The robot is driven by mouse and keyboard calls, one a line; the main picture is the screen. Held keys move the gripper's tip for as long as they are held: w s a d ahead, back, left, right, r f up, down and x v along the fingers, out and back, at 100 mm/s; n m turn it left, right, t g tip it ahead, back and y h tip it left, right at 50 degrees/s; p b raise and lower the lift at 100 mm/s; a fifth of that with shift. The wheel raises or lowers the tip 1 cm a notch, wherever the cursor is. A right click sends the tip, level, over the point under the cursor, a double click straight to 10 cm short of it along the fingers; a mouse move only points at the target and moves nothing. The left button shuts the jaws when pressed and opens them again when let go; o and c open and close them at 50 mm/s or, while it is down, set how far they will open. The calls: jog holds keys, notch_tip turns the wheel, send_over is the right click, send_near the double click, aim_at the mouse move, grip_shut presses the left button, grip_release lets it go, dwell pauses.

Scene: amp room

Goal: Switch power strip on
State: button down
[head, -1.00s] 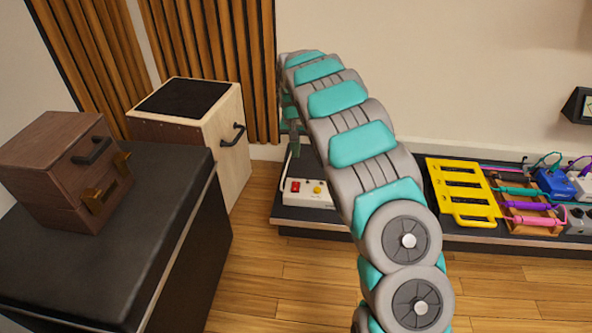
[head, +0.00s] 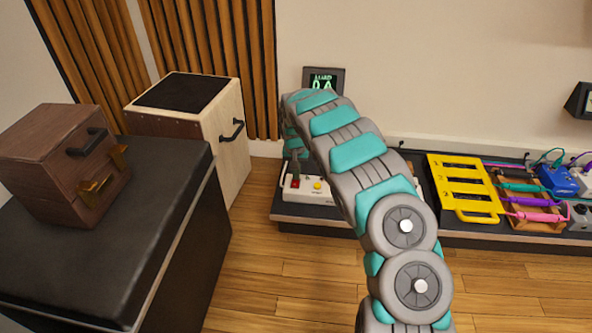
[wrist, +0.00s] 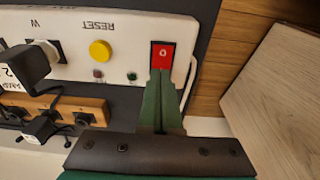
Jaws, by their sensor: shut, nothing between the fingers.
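The white power strip (head: 318,197) lies on the low black platform by the back wall, partly hidden behind my arm. Its red rocker switch (wrist: 163,54) is at one end in the wrist view, marked with a white circle. A round yellow button (wrist: 100,50) labelled RESET and two small indicators sit beside it. My gripper (wrist: 161,73) is shut and empty. Its green fingertips are at the lower edge of the red switch, overlapping it in the picture; I cannot tell whether they press it. In the head view, my gripper (head: 295,180) covers part of the switch.
A black plug (wrist: 25,68) sits in the strip's socket. A wooden block with plugs (wrist: 70,112) lies beside it. A yellow rack (head: 465,188) and coloured cables stand at the right. A wooden speaker box (head: 232,140) stands left. A small display (head: 324,80) is on the wall.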

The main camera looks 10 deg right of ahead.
jog(key=shift+f, duration=0.1)
dwell(0.3)
jog(key=shift+w+a+f, duration=0.1)
dwell(0.3)
jog(key=shift+s+a+r+p, duration=0.2)
jog(key=shift+s+p, duration=0.25)
jog(key=shift+s, duration=0.3)
jog(key=shift+r, duration=0.1)
notch_tip(320, 180, up, 14)
jog(key=w+p, duration=0.1)
jog(key=p, duration=0.1)
jog(key=shift+w+d, duration=0.25)
jog(key=shift+w, duration=0.05)
